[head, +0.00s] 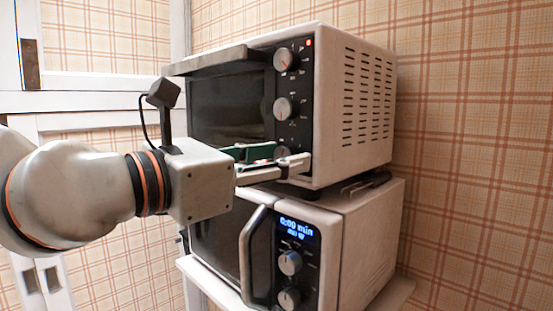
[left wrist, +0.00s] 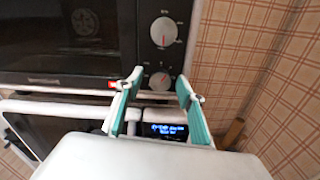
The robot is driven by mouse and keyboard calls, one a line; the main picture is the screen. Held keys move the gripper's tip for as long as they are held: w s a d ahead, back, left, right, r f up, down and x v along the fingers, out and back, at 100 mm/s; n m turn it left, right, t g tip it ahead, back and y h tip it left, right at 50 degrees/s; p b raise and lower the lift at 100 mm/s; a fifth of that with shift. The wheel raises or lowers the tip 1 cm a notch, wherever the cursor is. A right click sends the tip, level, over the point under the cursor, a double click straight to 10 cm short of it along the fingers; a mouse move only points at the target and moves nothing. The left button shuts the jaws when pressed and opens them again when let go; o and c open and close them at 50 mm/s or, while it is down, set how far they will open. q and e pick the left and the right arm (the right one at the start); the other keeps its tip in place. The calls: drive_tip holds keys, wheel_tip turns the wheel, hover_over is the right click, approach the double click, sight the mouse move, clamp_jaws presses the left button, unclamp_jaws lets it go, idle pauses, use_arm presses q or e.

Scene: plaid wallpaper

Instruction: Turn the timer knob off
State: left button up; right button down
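The toaster oven (head: 345,105) has a dark front panel with a column of knobs: a top knob (head: 286,60), a middle knob (head: 285,108) and a bottom knob (head: 283,153) partly hidden by my gripper. I cannot read which is the timer knob. My left gripper (head: 284,158) is at the bottom knob in the head view. In the left wrist view, its teal-padded fingers (left wrist: 160,84) are spread, with the bottom knob (left wrist: 160,79) seen between their tips. Whether they touch it cannot be told. Another knob (left wrist: 163,32) shows above it. My right gripper is not in view.
A microwave (head: 372,235) with a lit blue display (head: 297,228) and a curved handle (head: 252,255) stands directly under the oven. The oven door's handle (head: 215,60) juts out at the upper left. A plaid wall (head: 475,150) is at the right.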

use_arm(q)
drive_tip(key=c, duration=1)
clamp_jaws()
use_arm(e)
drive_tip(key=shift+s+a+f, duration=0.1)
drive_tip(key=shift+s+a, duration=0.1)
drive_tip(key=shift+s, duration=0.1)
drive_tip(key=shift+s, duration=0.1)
